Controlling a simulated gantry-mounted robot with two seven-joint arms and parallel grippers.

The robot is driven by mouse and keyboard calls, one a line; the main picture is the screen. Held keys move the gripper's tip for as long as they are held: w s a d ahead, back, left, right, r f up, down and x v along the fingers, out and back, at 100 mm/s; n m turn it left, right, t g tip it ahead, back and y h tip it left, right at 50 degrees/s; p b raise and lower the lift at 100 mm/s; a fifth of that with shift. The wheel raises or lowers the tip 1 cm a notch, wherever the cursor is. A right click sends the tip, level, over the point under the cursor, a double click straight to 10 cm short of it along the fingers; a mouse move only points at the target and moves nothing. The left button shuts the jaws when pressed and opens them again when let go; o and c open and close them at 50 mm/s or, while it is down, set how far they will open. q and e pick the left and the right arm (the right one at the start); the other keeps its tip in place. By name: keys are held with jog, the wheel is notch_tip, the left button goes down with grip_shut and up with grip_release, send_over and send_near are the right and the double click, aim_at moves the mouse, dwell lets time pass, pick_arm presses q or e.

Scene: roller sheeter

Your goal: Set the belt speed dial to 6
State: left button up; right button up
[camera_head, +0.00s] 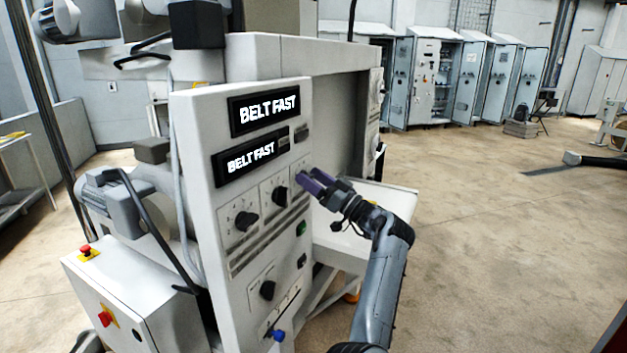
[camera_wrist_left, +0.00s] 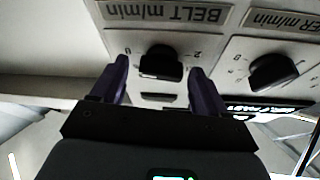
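The belt speed dial is a black knob (camera_wrist_left: 160,63) under an upside-down "BELT m/min" label (camera_wrist_left: 180,12) in the left wrist view. In the head view it is the rightmost of three dials on the grey panel (camera_head: 200,130), partly covered by my gripper. My left gripper (camera_head: 308,182) has purple fingers and is at this dial. In the left wrist view its fingers (camera_wrist_left: 157,85) are spread, one on each side of the knob, with gaps visible. I cannot read the dial's setting. Two black displays (camera_head: 264,110) (camera_head: 250,160) read "BELT FAST". My right gripper is not in view.
Two other dials (camera_head: 246,221) (camera_head: 279,196) sit left of the belt dial. A white tray (camera_head: 340,240) lies behind my arm. Open floor extends to the right.

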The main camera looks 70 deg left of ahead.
pick_arm(q)
jog(key=c, duration=1)
jog(key=shift+f+n+b, duration=0.15)
jog(key=shift+n+b, duration=0.15)
jog(key=shift+b, duration=0.2)
jog(key=shift+c, duration=0.2)
jog(key=n+g+h+b, duration=0.1)
jog(key=n+b, duration=0.1)
jog(key=n+g+h+b, duration=0.1)
jog(key=n+b, duration=0.1)
jog(key=shift+f+n+b, duration=0.15)
jog(key=shift+n+b, duration=0.2)
jog(key=shift+n, duration=0.05)
jog(key=n+g+h+b, duration=0.1)
jog(key=n, duration=0.2)
jog(key=shift+b, duration=0.3)
jog(key=shift+r+n+g+h+b, duration=0.2)
jog(key=shift+n+g+h, duration=0.15)
jog(key=shift+n, duration=0.3)
jog(key=shift+r+n+g+h+b, duration=0.15)
jog(key=shift+n+g+h, duration=0.1)
jog(key=shift+n+h, duration=0.3)
jog(key=shift+f+n, duration=0.1)
jog(key=shift+n, duration=0.3)
jog(key=o, duration=1.1)
jog(key=shift+c, duration=0.2)
jog(key=shift+w, duration=0.1)
